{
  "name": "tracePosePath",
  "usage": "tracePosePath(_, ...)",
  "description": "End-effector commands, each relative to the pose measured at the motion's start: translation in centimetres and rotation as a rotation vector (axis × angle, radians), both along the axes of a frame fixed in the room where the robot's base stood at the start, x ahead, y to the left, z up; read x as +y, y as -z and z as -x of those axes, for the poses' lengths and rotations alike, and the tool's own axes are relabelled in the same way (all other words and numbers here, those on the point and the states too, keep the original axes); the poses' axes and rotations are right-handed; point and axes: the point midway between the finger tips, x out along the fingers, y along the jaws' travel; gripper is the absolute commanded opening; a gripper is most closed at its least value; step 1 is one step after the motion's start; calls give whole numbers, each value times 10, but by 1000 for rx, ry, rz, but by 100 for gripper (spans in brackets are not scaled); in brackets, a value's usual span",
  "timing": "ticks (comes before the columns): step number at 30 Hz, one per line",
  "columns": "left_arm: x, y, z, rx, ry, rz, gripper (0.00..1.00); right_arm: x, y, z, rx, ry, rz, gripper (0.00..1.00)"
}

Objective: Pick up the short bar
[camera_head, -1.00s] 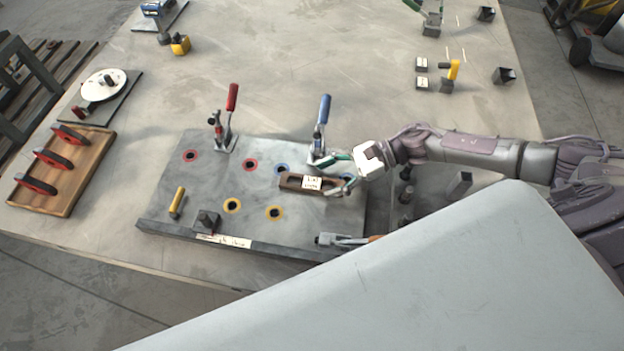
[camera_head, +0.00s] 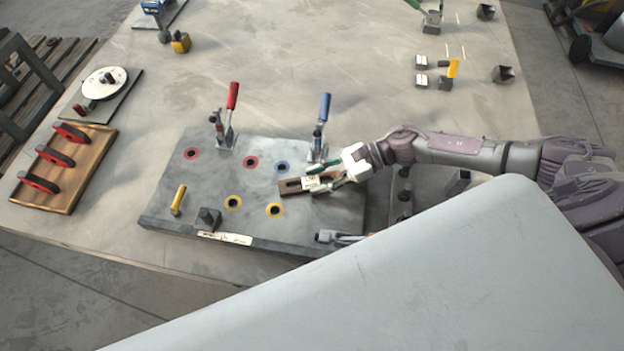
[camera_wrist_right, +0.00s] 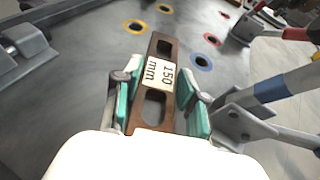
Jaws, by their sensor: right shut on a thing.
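The short bar (camera_head: 292,186) is brown with slots and a white label; in the right wrist view the bar (camera_wrist_right: 163,50) reads "150 mm". It lies over the right part of the grey fixture plate (camera_head: 200,213); I cannot tell whether it touches the plate. My right gripper (camera_head: 325,176) comes in from the right. In the wrist view its green-padded fingers (camera_wrist_right: 158,100) stand on both long sides of the bar's near end, shut on it. The far end of the bar sticks out beyond the fingers. My left gripper is not in view.
A blue-handled clamp (camera_head: 321,130) stands just behind the bar, and a red-handled clamp (camera_head: 228,118) farther left. Another clamp (camera_head: 340,237) lies at the plate's front edge. The table behind the plate is mostly clear.

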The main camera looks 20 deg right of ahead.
Motion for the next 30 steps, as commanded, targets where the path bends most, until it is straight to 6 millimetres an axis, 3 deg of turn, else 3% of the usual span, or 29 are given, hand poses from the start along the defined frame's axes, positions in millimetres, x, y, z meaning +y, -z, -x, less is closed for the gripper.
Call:
tracePosePath(11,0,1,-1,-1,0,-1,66,0,-2,1,2,-1,3,0)
tracePosePath(19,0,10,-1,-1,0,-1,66,-1,-39,1,-4,-3,2,0)
tracePosePath(30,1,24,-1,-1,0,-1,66,-17,-84,80,8,-3,6,0)
